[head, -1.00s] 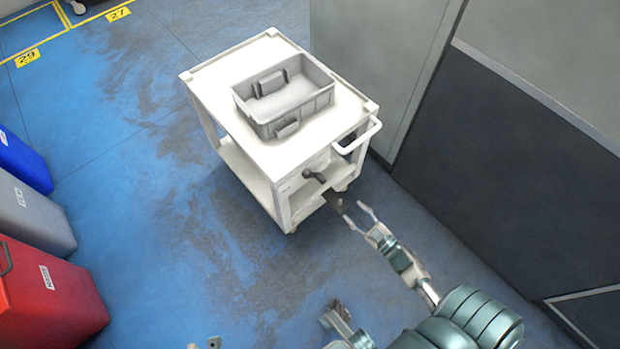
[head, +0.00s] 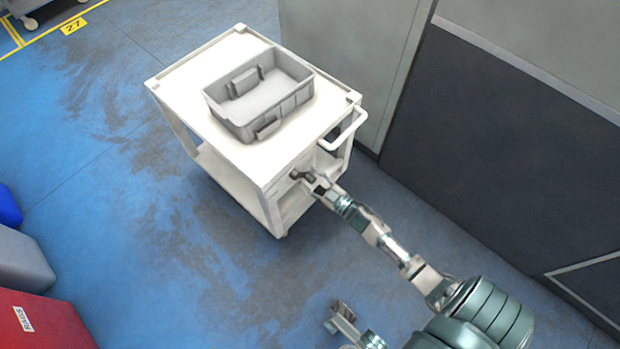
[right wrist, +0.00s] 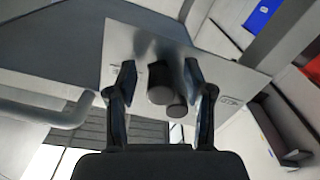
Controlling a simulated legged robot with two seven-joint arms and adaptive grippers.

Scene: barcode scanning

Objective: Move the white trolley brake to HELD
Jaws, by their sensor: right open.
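The white trolley (head: 210,140) stands on the blue floor in the middle of the head view. Its dark brake lever (head: 298,174) sits on the near end, below the tabletop and close to the push handle. My right gripper (head: 312,182) is at the lever, with its fingers open. In the right wrist view, the dark round end of the lever (right wrist: 161,82) shows between the two open fingers, with a gap on either side. A pale plate (right wrist: 232,88) behind it carries small marks that I cannot read.
A grey open bin (head: 232,119) stands on the trolley top. The trolley's push handle (head: 345,133) is just beyond my right gripper. A grey wall panel (head: 345,65) is close on the right. A red bin (head: 45,325) is at lower left; the floor left of the trolley is clear.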

